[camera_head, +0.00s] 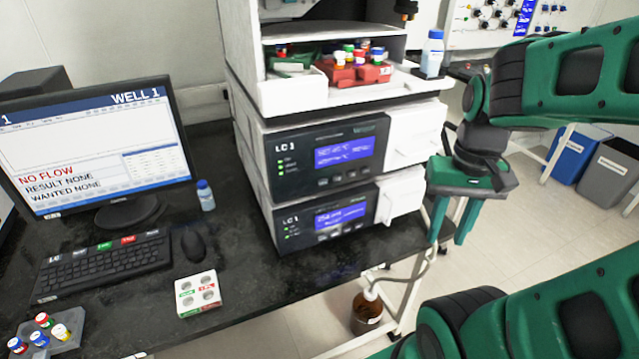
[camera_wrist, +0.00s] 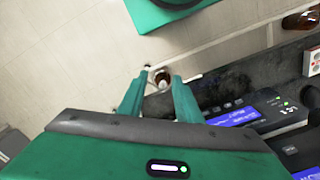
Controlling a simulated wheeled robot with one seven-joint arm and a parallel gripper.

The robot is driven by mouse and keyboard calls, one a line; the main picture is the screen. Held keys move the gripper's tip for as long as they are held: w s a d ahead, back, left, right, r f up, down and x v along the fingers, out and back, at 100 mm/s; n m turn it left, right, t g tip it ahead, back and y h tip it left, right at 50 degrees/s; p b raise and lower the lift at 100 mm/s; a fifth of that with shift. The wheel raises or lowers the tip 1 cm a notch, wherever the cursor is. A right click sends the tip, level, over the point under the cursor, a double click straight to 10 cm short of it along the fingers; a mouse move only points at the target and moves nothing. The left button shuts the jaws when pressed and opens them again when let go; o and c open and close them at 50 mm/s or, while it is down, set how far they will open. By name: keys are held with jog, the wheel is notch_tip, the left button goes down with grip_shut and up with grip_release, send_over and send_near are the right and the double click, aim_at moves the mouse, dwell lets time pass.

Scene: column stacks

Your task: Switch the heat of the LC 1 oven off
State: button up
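Two stacked white units labelled LC 1 stand on the dark bench. The upper LC 1 unit (camera_head: 318,150) has a black front panel, a lit blue display with temperature-like text, green lights and a row of small buttons. The lower LC 1 unit (camera_head: 325,215) has a similar panel and blue display; its small text is hard to read. My gripper (camera_head: 456,232) points down to the right of both units, apart from them. Its fingers are apart and empty. In the wrist view, my open gripper (camera_wrist: 157,84) is beside an LC 1 panel (camera_wrist: 255,117).
A tray with coloured-cap vials (camera_head: 360,68) and a blue-capped bottle (camera_head: 432,54) are above the units. A brown bottle (camera_head: 367,310) stands below. Open floor lies right.

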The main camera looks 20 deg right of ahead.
grip_shut()
dwell(1.6)
